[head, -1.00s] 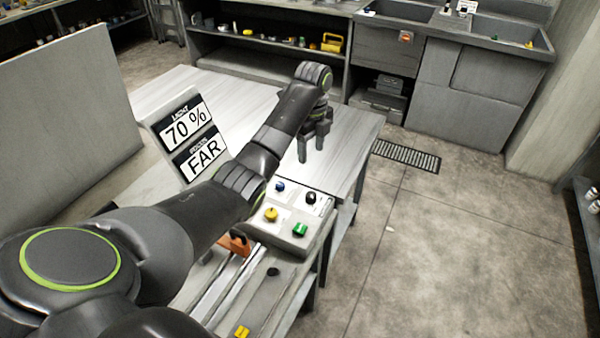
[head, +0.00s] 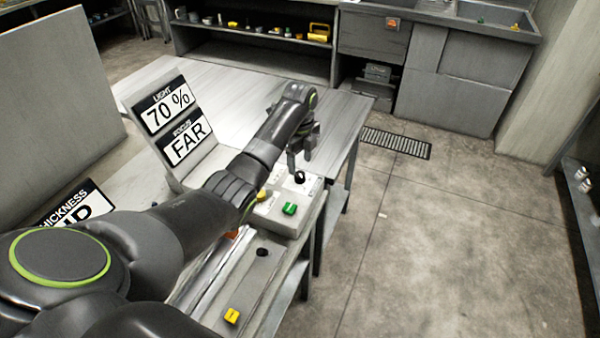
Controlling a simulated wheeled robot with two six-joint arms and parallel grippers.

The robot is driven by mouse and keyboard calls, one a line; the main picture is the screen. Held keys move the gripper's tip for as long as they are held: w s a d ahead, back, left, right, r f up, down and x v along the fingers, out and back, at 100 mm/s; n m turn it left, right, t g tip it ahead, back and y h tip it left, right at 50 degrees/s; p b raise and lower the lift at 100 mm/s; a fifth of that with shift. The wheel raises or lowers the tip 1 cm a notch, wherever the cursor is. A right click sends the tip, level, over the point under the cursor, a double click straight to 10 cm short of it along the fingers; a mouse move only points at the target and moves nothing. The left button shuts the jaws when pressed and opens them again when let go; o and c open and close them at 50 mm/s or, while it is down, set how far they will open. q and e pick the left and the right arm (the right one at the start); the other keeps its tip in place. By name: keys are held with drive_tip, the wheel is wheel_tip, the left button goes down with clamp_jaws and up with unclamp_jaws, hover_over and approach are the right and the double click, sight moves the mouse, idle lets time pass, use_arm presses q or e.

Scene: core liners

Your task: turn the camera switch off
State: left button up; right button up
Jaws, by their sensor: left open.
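A light control box (head: 271,221) carries a black knob (head: 299,177), a green knob (head: 289,209) and a yellow knob (head: 262,195) partly behind my arm. Its labels are too small to read, so I cannot tell which control is the camera switch. A separate yellow switch (head: 231,315) sits on the nearer panel, with a dark knob (head: 262,252) above it. My left gripper (head: 299,164) points down, open, close to the black knob; I cannot tell whether it touches. The blue knob is hidden. My right gripper is out of view.
A sign (head: 170,120) reading "LIGHT 70 %" and "FOCUS FAR" stands left of my arm. A sign with "HICKNESS" (head: 72,205) is partly covered by my arm. The bench top (head: 230,110) behind is clear. Shelves and a sink unit stand at the back.

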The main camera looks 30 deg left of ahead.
sight(300, 174)
use_arm(q)
wheel_tip(300, 174, down, 4)
drive_tip(key=shift+f, duration=0.6)
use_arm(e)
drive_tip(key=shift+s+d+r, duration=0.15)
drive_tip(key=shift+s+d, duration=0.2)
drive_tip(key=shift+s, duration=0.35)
use_arm(q)
drive_tip(key=c, duration=1)
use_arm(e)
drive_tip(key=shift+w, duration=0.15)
use_arm(q)
drive_tip(key=shift+r, duration=0.1)
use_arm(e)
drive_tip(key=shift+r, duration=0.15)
